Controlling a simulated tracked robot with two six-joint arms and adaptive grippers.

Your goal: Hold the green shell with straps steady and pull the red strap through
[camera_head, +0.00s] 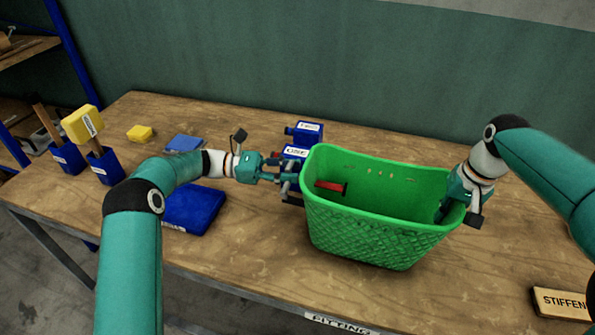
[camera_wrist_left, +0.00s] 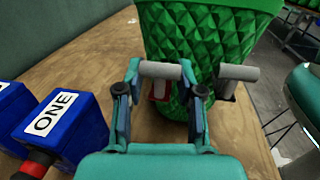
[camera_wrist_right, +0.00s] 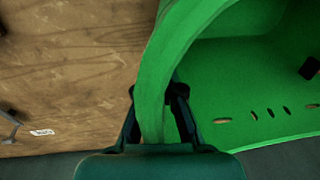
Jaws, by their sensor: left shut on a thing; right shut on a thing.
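The green shell (camera_head: 382,229), a basket-like tub with a woven outside and slots in its wall, stands upright on the table. Part of the red strap (camera_head: 329,185), with dark ends, shows inside near its left end. My left gripper (camera_head: 291,174) is outside that end, shut; red of the strap (camera_wrist_left: 158,88) shows between its fingers in the left wrist view, though the exact grip is partly hidden. My right gripper (camera_head: 446,207) is shut on the shell's rim at the right end; in the right wrist view the rim (camera_wrist_right: 154,85) runs between its fingers (camera_wrist_right: 157,95).
Blue blocks labelled ONE (camera_head: 294,152) and another (camera_head: 308,131) stand just behind my left gripper. A wooden STIFFEN sign (camera_head: 562,303) is front right. Table before the shell is clear.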

